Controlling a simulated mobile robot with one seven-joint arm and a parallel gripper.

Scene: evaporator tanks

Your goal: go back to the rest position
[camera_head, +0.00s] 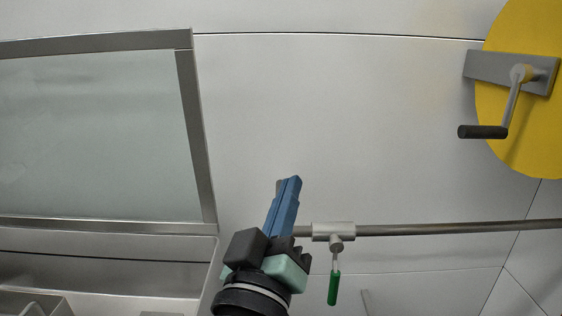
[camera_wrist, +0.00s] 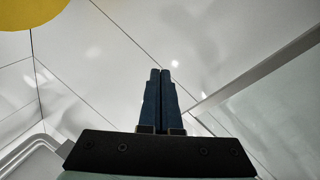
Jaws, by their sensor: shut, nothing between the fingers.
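My gripper (camera_head: 289,183) is in the lower middle of the head view, its blue fingers pointing up and shut together. It holds nothing. In the wrist view the gripper (camera_wrist: 160,73) shows its two fingers side by side, closed, with pale wall panels beyond them. In the head view the fingers overlap the left part of a horizontal pipe's line; whether they touch anything there I cannot tell.
A metal pipe (camera_head: 440,229) with a green-handled valve (camera_head: 333,288) runs right of my gripper. A framed glass pane (camera_head: 95,140) is at the left. A crank handle (camera_head: 483,132) sits on a yellow disc (camera_head: 540,150) at upper right. The wall between looks clear.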

